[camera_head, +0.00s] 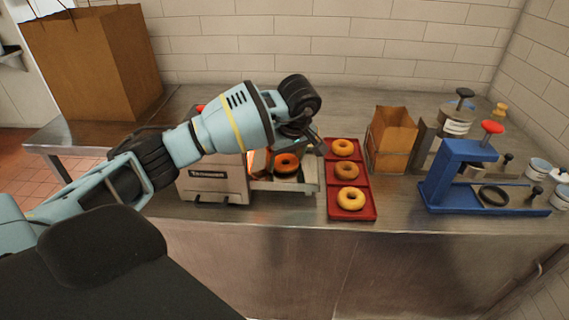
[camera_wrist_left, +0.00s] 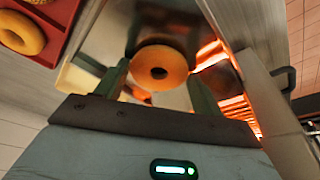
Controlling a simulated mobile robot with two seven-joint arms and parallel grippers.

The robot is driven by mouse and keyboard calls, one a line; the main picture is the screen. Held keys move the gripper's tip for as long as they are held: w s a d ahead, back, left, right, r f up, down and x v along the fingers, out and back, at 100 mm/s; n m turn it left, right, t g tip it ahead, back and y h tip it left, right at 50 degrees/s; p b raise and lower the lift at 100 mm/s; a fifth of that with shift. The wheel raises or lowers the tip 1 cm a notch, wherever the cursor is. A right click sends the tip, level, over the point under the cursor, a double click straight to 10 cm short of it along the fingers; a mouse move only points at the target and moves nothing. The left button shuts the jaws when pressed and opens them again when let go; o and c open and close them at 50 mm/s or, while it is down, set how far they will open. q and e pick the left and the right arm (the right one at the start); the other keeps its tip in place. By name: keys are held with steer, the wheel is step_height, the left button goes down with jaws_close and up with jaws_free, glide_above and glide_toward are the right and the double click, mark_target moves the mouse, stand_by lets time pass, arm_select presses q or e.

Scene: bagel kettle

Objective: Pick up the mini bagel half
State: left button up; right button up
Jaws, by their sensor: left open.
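The mini bagel half (camera_head: 286,163) lies on the metal tray of the toaster (camera_head: 213,181), lit orange by the glow beside it. In the left wrist view the bagel half (camera_wrist_left: 158,68) shows as a round golden ring with a dark hole. My left gripper (camera_head: 297,143) is above the tray, pointing down. In the left wrist view its two fingers stand apart, one on each side of the bagel half. I cannot tell whether either finger touches it. My right gripper is not in view.
A red tray (camera_head: 361,212) with three bagels stands just right of the toaster. A blue press (camera_head: 452,177) stands farther right. A large brown paper bag (camera_head: 95,60) is at the back left. The toaster's glowing opening (camera_wrist_left: 232,100) is close beside my fingers.

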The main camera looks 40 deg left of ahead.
arm_select(q)
steer(key=c, duration=0.7)
steer(key=shift+r, duration=0.1)
step_height(320, 180, up, 10)
steer(key=shift+f, duration=0.1)
stand_by(0.4)
